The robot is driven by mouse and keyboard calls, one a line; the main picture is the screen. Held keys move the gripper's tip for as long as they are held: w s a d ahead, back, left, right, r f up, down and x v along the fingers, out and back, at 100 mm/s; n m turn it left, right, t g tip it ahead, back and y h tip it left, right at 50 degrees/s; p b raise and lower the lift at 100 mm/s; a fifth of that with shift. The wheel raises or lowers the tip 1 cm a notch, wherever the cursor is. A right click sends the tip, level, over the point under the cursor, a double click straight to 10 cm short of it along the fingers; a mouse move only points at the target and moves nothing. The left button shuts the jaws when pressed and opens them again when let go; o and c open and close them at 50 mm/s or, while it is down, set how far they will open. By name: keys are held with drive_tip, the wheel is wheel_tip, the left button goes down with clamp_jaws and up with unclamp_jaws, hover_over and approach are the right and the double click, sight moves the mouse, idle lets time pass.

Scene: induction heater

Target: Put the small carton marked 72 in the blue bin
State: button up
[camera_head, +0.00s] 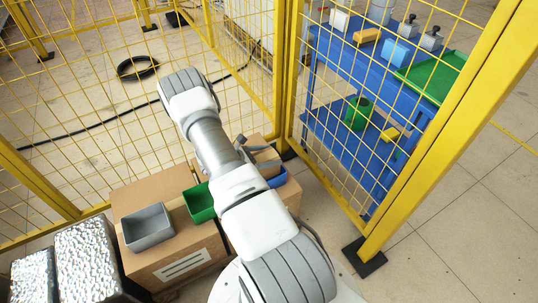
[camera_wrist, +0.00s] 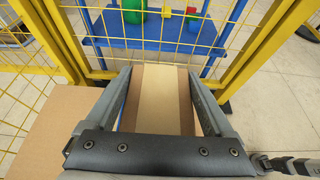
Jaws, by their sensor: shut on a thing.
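In the wrist view a small brown carton (camera_wrist: 160,105) with a lighter middle band sits between the two fingers of my gripper (camera_wrist: 160,76). The fingers are shut on its left and right sides. No number shows on the visible face. In the head view the blue bin (camera_head: 278,178) stands on a cardboard box, right of my arm and mostly hidden behind it. Brown cardboard and part of my gripper (camera_head: 262,150) show just beyond the blue bin, partly hidden by my arm.
A green bin (camera_head: 199,203) and a grey bin (camera_head: 147,228) stand on cardboard boxes (camera_head: 180,262) left of my arm. Yellow mesh fence (camera_head: 290,80) closes off the far side and right. A blue shelf unit (camera_head: 345,60) stands behind it. Silvery blocks (camera_head: 85,258) are at lower left.

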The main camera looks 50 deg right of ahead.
drive_tip(key=shift+f, duration=0.3)
drive_tip(key=o, duration=1.5)
drive_tip(key=shift+a, duration=0.1)
drive_tip(key=p+v, duration=0.3)
drive_tip(key=v, duration=1.4)
drive_tip(key=shift+a+r, duration=0.1)
drive_tip(key=shift+r, duration=0.05)
